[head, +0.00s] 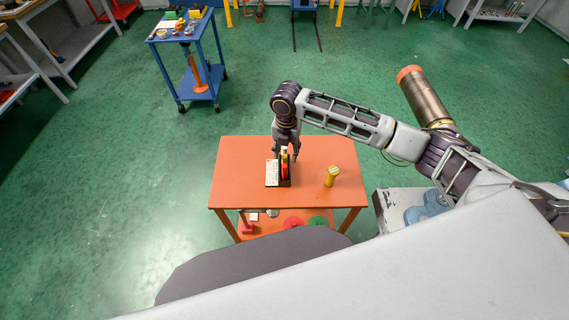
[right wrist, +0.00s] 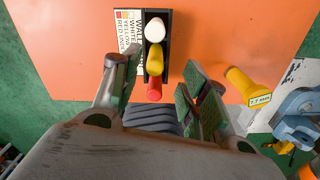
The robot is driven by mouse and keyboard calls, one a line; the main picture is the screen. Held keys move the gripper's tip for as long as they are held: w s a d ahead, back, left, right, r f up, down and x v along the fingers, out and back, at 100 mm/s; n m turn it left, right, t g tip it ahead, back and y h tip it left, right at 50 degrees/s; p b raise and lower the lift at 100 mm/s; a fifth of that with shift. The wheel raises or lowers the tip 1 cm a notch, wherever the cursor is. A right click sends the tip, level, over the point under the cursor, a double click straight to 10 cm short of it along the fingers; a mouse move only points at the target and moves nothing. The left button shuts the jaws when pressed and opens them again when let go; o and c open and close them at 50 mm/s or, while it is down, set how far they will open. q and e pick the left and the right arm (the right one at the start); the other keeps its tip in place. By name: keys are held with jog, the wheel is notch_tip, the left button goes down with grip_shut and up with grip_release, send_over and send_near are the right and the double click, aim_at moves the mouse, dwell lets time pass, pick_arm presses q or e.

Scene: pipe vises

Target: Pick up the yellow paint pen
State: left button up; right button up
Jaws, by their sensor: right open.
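The yellow paint pen (right wrist: 156,58) stands in a dark holder (right wrist: 167,22), between a white-capped pen (right wrist: 155,28) and a red pen (right wrist: 154,90) in the right wrist view. In the head view the holder is on the orange table (head: 235,165), with a yellow part (head: 284,158) showing just below my gripper. My right gripper (head: 286,147) points down over the holder. In the right wrist view its fingers (right wrist: 160,72) are open, one on each side of the pen row. I cannot tell whether they touch anything. My left gripper is out of view.
A printed label card (right wrist: 127,30) is beside the pens. A separate yellow cylinder (head: 331,176), marked "7.7 mm" in the right wrist view, stands right of the holder. A blue cart (head: 200,90) is further back. The table's left side is clear.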

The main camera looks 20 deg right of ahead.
aim_at(284, 156)
jog(key=shift+w+a+f+p, duration=0.15)
jog(key=shift+f+p, duration=0.1)
jog(key=shift+f, duration=1.05)
jog(key=shift+s+a+f+p, duration=0.1)
jog(key=shift+f+p, duration=0.1)
jog(key=shift+f, duration=1.1)
jog(key=shift+w, duration=0.1)
grip_shut()
